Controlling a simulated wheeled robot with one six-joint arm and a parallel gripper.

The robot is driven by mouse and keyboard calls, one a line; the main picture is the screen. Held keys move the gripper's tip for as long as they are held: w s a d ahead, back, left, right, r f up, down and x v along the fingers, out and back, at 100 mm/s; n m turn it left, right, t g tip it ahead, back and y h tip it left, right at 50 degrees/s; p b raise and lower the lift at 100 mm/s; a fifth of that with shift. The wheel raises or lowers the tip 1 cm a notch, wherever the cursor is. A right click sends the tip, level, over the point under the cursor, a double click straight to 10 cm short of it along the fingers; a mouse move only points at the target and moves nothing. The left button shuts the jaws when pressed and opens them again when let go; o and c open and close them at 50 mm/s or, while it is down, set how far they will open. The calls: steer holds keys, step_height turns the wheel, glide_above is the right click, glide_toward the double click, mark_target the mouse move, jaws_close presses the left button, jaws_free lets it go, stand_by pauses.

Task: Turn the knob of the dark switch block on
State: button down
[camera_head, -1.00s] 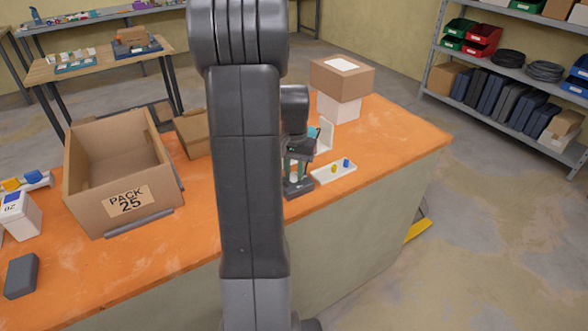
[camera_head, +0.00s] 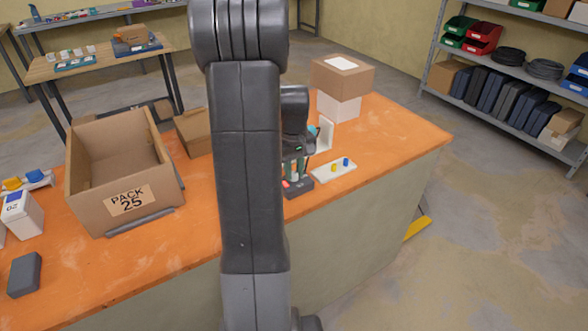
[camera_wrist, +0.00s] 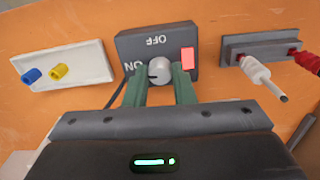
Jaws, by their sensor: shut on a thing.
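The dark switch block (camera_head: 301,188) sits on the orange table, under my gripper (camera_head: 296,168). In the wrist view the block (camera_wrist: 128,46) carries an OFF label at the top, an ON label at the left and a bright red patch (camera_wrist: 187,58) at the right. Its round grey knob (camera_wrist: 160,66) is between my two green fingers, and my gripper (camera_wrist: 159,78) is shut on it. A small dark mark shows on the knob's lower left side. I cannot tell for sure which label the knob points to.
A white plate (camera_wrist: 88,62) with a blue and a yellow peg lies left of the block in the wrist view. A grey block with red and white plugs (camera_wrist: 262,46) is at its right. An open carton (camera_head: 84,190) and stacked boxes (camera_head: 342,78) stand on the table (camera_head: 400,140).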

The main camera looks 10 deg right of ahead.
mark_target(294, 173)
steer(key=shift+n, duration=0.4)
steer(key=c, duration=1.2)
jaws_free()
step_height(294, 173, up, 14)
steer(key=shift+f, duration=0.1)
step_height(294, 173, down, 14)
steer(key=shift+r, duration=0.1)
steer(key=shift+r, duration=0.1)
stand_by(0.3)
